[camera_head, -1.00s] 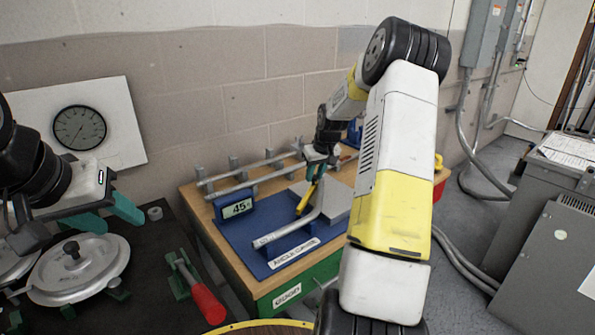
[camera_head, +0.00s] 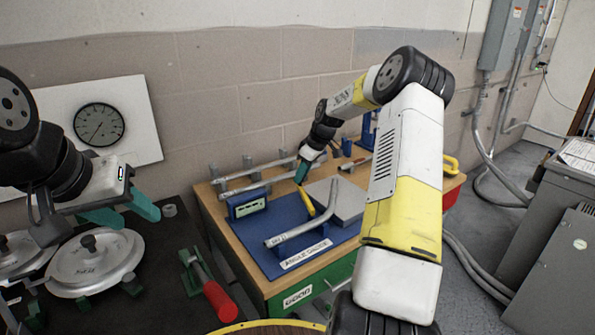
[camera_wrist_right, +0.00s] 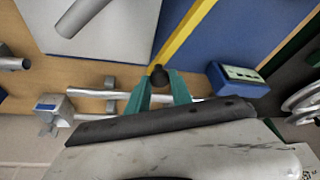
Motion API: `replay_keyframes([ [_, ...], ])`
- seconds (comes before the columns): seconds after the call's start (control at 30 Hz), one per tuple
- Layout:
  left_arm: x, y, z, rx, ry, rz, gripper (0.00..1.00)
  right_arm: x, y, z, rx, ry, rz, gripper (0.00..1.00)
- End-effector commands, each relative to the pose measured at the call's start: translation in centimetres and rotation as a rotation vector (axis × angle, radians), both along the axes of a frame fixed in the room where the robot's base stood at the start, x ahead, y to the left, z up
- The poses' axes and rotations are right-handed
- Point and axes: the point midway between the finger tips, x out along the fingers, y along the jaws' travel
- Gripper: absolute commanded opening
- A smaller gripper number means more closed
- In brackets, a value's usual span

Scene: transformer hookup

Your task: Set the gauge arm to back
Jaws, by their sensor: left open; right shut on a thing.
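The gauge arm is a slim yellow bar (camera_head: 307,203) on the blue angle gauge board (camera_head: 247,234), and its far end leans back and left. In the right wrist view the yellow bar (camera_wrist_right: 184,35) ends in a dark knob (camera_wrist_right: 159,77). My right gripper (camera_head: 302,173) is at that end; in the wrist view its teal fingers (camera_wrist_right: 160,88) are shut on the knob. A small display (camera_head: 248,206) stands at the board's left; its reading is too small to tell. My left gripper (camera_head: 128,211) is open and empty, away from the gauge.
A bent grey pipe (camera_head: 297,231) lies on the board close to the yellow bar. A grey plate (camera_head: 340,199) is to its right. Pipes on posts (camera_head: 250,172) run behind. A red-handled clamp (camera_head: 218,298) and round lids (camera_head: 95,262) are at left.

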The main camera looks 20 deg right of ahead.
Motion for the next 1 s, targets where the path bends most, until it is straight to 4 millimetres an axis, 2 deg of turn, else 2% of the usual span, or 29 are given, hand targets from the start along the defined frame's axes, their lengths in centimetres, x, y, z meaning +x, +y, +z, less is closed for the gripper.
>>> replay_keyframes([
  [0.2,0.0,0.0,0.0,0.000,0.000,0.000,0.46,0.0,2.2,0.0,0.000,-0.001,0.156,0.00],
  [0.4,0.0,0.0,0.0,0.000,0.000,0.000,0.46,-0.2,3.4,0.0,0.001,-0.001,0.249,0.00],
  [1.0,0.0,0.0,0.0,0.000,0.000,0.000,0.46,-0.4,4.2,0.0,0.000,0.000,0.308,0.00],
])
